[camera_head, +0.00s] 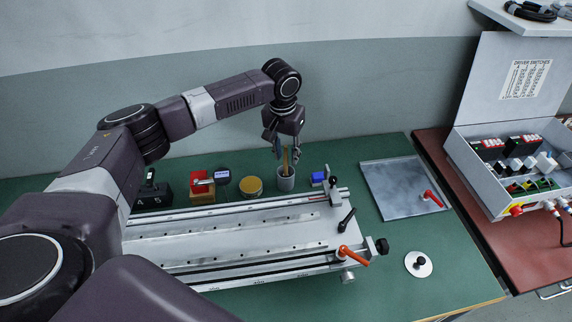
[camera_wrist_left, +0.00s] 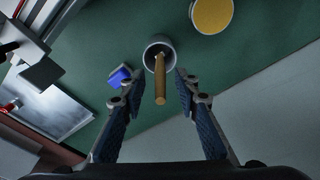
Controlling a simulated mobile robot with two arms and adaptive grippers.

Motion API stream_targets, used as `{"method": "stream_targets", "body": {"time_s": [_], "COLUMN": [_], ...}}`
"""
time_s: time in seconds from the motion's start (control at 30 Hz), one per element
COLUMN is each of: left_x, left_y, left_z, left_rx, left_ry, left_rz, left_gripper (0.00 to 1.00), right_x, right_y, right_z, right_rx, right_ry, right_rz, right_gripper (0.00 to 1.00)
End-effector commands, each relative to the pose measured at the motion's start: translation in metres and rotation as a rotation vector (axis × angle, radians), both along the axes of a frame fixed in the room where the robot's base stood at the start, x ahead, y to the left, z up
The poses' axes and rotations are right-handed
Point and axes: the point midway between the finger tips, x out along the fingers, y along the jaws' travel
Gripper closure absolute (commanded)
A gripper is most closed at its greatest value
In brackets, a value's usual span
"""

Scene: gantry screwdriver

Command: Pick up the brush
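The brush (camera_wrist_left: 159,80) stands in a grey cup, its wooden handle pointing up toward the left wrist camera. In the head view the brush handle (camera_head: 286,158) rises from the cup (camera_head: 286,183) at the back of the green table. My left gripper (camera_head: 284,146) is above the cup with its fingers down. In the left wrist view my left gripper (camera_wrist_left: 156,90) is open, with the brush handle between its fingers and gaps on both sides. The brush's lower end is hidden inside the cup. My right gripper is not in view.
A metal gantry rail fixture (camera_head: 240,240) lies in front of the cup. A round yellow-topped tin (camera_head: 251,186), a red block (camera_head: 201,184) and a blue block (camera_head: 317,178) stand near the cup. A metal plate (camera_head: 395,188) lies to the right.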

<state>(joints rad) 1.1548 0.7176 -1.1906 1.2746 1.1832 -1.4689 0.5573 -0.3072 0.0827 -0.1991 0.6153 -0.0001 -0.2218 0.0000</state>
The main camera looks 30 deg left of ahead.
Motion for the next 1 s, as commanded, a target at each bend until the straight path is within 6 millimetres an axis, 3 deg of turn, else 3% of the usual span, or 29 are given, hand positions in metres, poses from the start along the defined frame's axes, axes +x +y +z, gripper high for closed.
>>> {"method": "stream_targets", "body": {"time_s": [0.2,0.43,0.7,1.0], "left_x": [0.003,0.003,0.003,0.003], "left_y": [0.001,0.000,0.000,0.000], "left_z": [-0.022,-0.023,-0.023,-0.023], "left_rx": [0.000,0.000,0.000,0.000], "left_ry": [-0.001,-0.001,-0.001,-0.002], "left_rz": [0.001,0.000,0.001,0.001], "left_gripper": [0.71,0.71,1.00,1.00], "right_x": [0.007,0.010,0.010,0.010], "right_y": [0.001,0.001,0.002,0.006], "right_z": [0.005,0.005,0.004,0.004], "right_rx": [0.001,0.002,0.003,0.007], "right_ry": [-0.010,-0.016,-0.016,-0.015], "right_rz": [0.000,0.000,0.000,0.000], "right_gripper": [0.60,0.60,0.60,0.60]}}
